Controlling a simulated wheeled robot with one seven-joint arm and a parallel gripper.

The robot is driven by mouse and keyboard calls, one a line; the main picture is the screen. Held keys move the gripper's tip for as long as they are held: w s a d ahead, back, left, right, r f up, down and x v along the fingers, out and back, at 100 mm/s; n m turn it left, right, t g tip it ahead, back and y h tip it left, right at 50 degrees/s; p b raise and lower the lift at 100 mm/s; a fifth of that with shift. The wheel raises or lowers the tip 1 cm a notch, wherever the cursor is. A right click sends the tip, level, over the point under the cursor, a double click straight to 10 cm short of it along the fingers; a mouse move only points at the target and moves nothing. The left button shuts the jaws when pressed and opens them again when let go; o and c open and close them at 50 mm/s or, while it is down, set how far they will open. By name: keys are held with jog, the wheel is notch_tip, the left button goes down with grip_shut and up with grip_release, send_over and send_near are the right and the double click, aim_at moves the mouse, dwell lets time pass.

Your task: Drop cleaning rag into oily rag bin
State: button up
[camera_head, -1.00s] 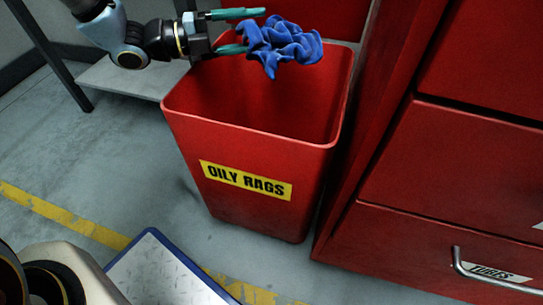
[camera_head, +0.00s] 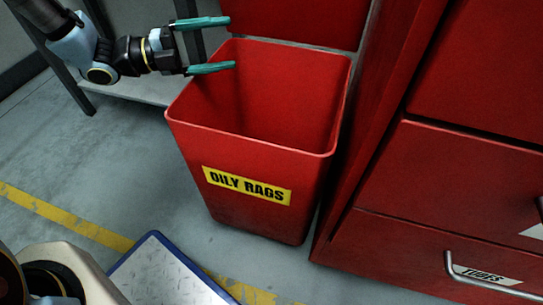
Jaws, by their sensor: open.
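The oily rag bin (camera_head: 262,185) is a red, open-topped bin with a yellow "OILY RAGS" label on its front. My gripper (camera_head: 232,44) is open and empty, with its teal fingers spread at the bin's back left rim. The blue cleaning rag is not visible now. The visible part of the bin's inside shows bare red walls, and its floor is hidden behind the front wall.
A red drawer cabinet (camera_head: 440,175) stands close along the bin's right side, with a metal handle (camera_head: 490,283) low down. A grey shelf (camera_head: 135,85) is behind on the left. A blue-edged metal plate (camera_head: 165,275) is in front. Grey floor is free at left.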

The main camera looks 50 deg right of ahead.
jog(key=shift+p+v, duration=0.4)
jog(key=shift+v, duration=1.75)
